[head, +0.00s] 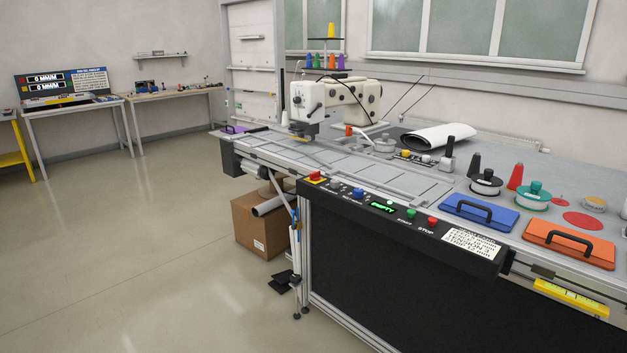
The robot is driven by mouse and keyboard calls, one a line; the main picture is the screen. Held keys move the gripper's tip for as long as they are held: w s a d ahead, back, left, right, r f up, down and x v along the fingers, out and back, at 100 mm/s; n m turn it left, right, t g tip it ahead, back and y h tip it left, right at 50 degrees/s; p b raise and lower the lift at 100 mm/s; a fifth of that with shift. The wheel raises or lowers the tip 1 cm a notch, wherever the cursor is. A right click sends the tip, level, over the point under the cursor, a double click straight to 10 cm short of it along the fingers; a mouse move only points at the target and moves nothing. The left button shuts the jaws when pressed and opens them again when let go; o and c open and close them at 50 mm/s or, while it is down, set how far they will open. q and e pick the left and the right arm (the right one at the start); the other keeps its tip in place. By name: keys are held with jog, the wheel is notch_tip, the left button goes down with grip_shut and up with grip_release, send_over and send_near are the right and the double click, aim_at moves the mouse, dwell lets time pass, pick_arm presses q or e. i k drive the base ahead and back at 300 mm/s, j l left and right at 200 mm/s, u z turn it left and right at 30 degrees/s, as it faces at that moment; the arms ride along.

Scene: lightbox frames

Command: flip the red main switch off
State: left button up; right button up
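A black control panel (400,222) runs along the front edge of the sewing machine table. At its left end sits a red switch (315,175) on a yellow base, which looks like the main switch; its on or off position is too small to tell. To its right are a blue control (358,192), a green lit display (383,206), a green start button (411,213) and a red stop button (433,221). Neither of my grippers is in view.
The table (390,180) carries a white sewing machine (350,100), a blue plate (480,211) and an orange plate (569,243) with black handles. A cardboard box (258,222) and a foot pedal (281,282) are below. The floor at left (150,250) is clear.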

aim_at(315, 175)
jog(key=i+l+u, duration=0.1)
jog(key=i+l, duration=0.15)
jog(key=i, duration=0.3)
jog(key=i+l+u, duration=0.1)
jog(key=i+l, duration=0.2)
jog(key=i, duration=0.2)
jog(key=i+l+u, duration=0.1)
jog(key=i+l, duration=0.2)
jog(key=i, duration=0.2)
